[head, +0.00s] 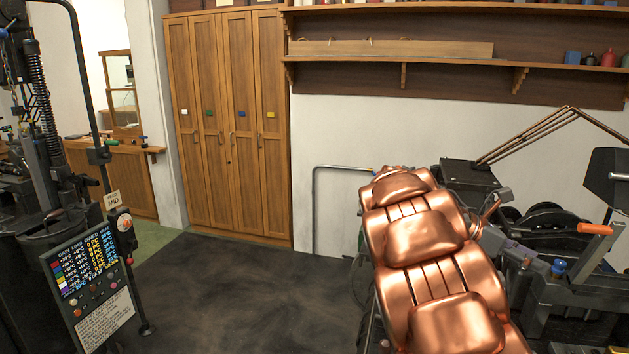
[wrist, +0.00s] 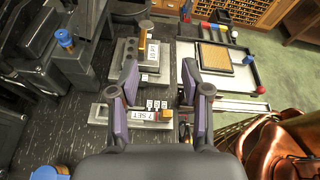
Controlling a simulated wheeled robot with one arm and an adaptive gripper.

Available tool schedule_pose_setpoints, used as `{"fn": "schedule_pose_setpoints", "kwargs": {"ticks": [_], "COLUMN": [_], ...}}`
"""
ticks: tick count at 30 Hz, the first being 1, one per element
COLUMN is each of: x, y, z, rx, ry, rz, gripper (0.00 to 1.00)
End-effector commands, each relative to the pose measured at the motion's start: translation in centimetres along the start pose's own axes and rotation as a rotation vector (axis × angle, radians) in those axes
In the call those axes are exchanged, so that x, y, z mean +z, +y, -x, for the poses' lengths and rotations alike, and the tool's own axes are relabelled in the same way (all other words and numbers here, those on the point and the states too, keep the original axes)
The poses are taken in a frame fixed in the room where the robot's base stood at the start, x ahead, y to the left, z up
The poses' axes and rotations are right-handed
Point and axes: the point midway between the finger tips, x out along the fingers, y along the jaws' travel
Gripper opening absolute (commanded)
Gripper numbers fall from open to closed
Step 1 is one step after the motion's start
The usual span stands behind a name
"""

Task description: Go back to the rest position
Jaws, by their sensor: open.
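My gripper (wrist: 159,82) shows in the wrist view with its two purple-and-grey fingers wide apart. Nothing is held between them. Below the fingers are a metal block with a label reading "7 SET" (wrist: 142,114) and a second labelled grey block (wrist: 150,62) behind it. I cannot tell how high the fingers are above them.
A white tray (wrist: 238,88) with a wood-topped block lies right of the fingers. Black machinery (head: 545,225) stands at the right in the head view, with a lamp arm above. A control panel (head: 90,275) stands left. Dark floor (head: 240,290) before the wooden lockers (head: 230,130) is clear.

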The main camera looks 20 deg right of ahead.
Motion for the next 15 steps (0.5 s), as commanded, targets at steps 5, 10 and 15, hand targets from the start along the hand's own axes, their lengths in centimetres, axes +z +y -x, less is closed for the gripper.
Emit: {"fn": "schedule_pose_setpoints", "kwargs": {"ticks": [5,10,15], "x": [-4.0,-8.1,-12.7], "y": [-4.4,-8.3,-12.4], "z": [1.5,3.2,5.2], "rx": [0.016,0.009,-0.034], "ry": [0.164,0.33,0.499], "rz": [-0.192,-0.37,-0.528], "gripper": [0.47,0.47,0.47]}}
